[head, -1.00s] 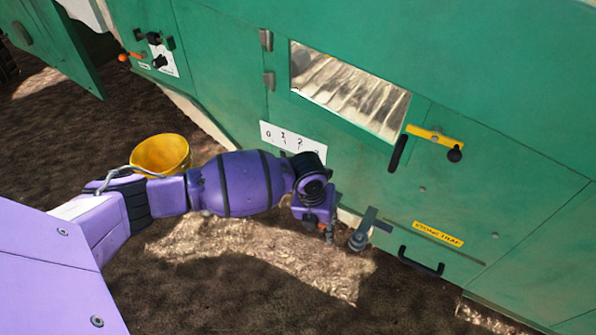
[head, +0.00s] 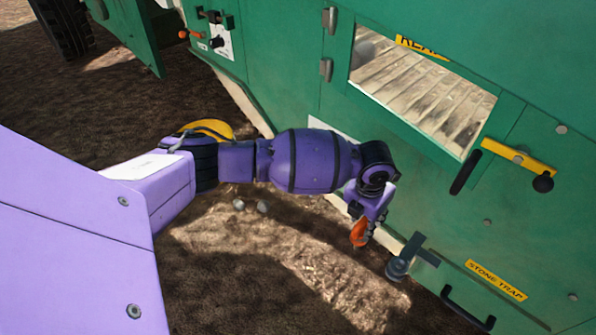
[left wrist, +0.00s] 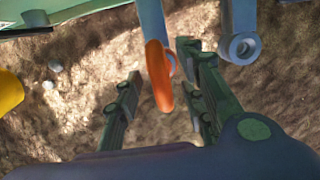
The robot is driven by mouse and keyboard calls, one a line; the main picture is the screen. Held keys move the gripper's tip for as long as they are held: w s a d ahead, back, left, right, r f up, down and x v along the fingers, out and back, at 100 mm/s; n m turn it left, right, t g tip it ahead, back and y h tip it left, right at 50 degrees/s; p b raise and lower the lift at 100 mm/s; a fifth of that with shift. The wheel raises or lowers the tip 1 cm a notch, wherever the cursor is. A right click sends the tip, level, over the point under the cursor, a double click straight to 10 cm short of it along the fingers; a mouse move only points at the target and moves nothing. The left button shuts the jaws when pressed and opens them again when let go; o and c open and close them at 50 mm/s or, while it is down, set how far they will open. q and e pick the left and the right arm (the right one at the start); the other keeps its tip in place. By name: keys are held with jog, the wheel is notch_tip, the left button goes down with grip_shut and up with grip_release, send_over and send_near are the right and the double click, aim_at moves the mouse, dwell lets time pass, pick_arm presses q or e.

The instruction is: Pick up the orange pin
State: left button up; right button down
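The orange pin (head: 358,233) shows as a small orange handle at my left gripper, low beside the green machine, in the head view. In the left wrist view the curved orange pin (left wrist: 158,76) hangs in front of a grey bar, between the two finger lines. My left gripper (left wrist: 163,80) is open, with visible gaps on both sides of the pin. In the head view the left gripper (head: 362,226) points down and partly overlaps the pin. Whether a finger touches it, I cannot tell. My right gripper is not in view.
A grey lever (head: 404,258) sticks out just right of the gripper; its round end (left wrist: 241,47) is close to the right finger. A black handle (head: 467,310) and yellow-handled latch (head: 518,157) are on the machine. A yellow bucket (head: 211,127) is partly behind my arm.

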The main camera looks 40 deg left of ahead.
pick_arm(q)
jog(key=shift+w+r, duration=0.1)
jog(key=shift+r, duration=0.05)
jog(key=shift+d, duration=0.1)
grip_shut()
notch_tip(320, 180, up, 10)
jog(key=p, duration=0.4)
jog(key=shift+r, duration=0.15)
dwell(0.4)
